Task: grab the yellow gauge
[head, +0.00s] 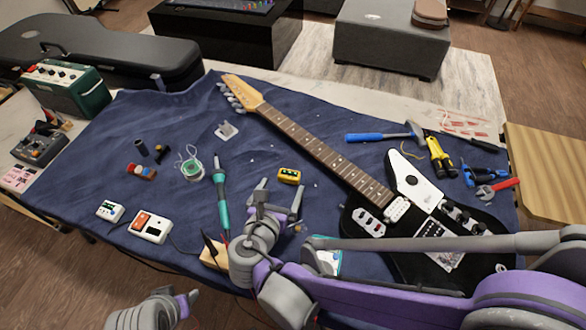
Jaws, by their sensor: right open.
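The yellow gauge (289,175), a small boxy item with a dark face, lies on the blue cloth left of the guitar neck. My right gripper (281,190) is open and empty, with its fingers pointing up the picture towards the gauge. The gauge shows just beyond the fingertips and does not appear to be between them. My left gripper (190,297) is low at the bottom edge, away from the gauge. Its fingers show too little to tell their opening.
An electric guitar (330,149) lies right of the gauge. A teal soldering iron (221,190) and a wire spool (191,168) lie left of it. A hammer (380,136), yellow-handled pliers (440,158) and a red wrench (498,186) are at right. Bare cloth surrounds the gauge's far side.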

